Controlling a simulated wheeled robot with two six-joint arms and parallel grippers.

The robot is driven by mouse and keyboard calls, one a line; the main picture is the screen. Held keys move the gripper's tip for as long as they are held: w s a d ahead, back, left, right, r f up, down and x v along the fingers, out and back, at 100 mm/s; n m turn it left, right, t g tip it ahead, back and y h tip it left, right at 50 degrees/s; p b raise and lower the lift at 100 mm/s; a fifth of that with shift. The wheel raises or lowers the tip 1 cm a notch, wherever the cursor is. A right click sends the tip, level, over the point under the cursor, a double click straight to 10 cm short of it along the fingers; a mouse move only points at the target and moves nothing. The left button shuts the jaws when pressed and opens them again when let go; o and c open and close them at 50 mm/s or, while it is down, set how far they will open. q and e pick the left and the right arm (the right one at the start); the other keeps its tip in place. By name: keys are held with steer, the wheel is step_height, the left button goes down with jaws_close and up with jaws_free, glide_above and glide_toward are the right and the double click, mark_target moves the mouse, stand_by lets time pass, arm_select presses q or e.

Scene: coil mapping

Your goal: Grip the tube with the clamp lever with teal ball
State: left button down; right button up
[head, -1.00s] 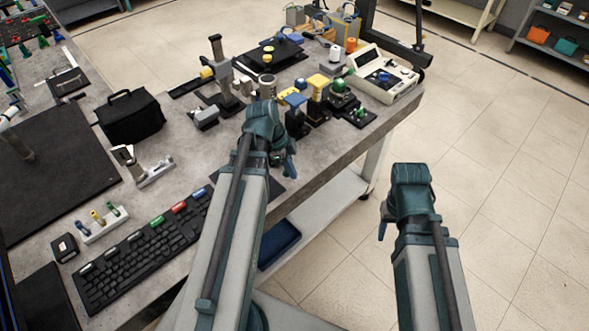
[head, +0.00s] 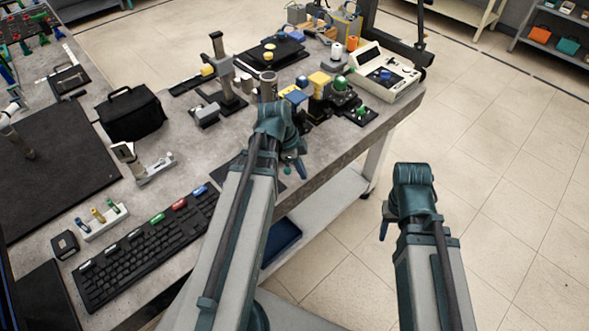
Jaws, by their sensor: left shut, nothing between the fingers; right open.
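A grey upright tube (head: 268,84) stands on the workbench, its lower part hidden behind my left wrist. My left gripper (head: 300,170) is shut and empty, pointing down over the bench near its front edge. A small teal round shape (head: 288,157) shows beside its fingers; I cannot tell for sure that it is the ball of the clamp lever. A dark plate (head: 272,178) lies partly hidden beneath my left arm. My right gripper (head: 384,230) is open and empty, off the bench above the floor, small and partly hidden by its wrist.
A keyboard (head: 145,250) and black bag (head: 130,113) lie left.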

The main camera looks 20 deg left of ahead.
arm_select(q)
steer(key=w+d+p+v, duration=0.1)
steer(key=p+v, duration=0.8)
steer(key=shift+s+r+p, duration=0.3)
steer(key=shift+r, duration=0.05)
steer(key=s+d+n+y, duration=0.2)
steer(key=d+n, duration=0.3)
steer(key=d, duration=0.4)
steer(key=s+d+n+g+y, duration=0.1)
steer(key=s+d+n, duration=0.4)
steer(key=d, duration=0.5)
steer(key=shift+s+f+y, duration=0.35)
steer(key=shift+f+y, duration=0.1)
steer(key=shift+y, duration=0.35)
